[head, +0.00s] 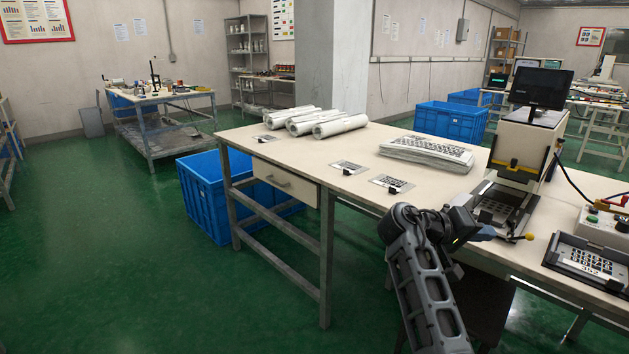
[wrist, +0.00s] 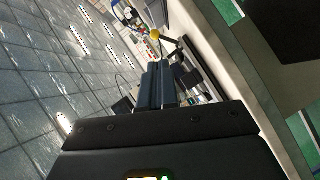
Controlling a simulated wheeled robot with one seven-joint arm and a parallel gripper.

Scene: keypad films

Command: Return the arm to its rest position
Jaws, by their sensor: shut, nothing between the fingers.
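My arm (head: 425,275) rises from the bottom of the head view, folded in front of the workbench. My gripper (head: 490,234) points right near the bench's front edge, close to the press machine (head: 520,150). Its fingers also show in the wrist view (wrist: 160,75), pressed together with nothing between them. The wrist view is strongly tilted, with the ceiling on the left and the bench edge on the right. A yellow knob (wrist: 154,34) shows beyond the fingertips there; the head view shows a yellow knob (head: 529,237) right of the gripper.
The workbench (head: 340,150) bears paper rolls (head: 318,122), a stack of keypad films (head: 427,152) and small printed cards (head: 390,184). A test box (head: 603,225) and a fixture (head: 590,258) stand at the right. Blue crates (head: 205,200) sit below. The green floor at left is clear.

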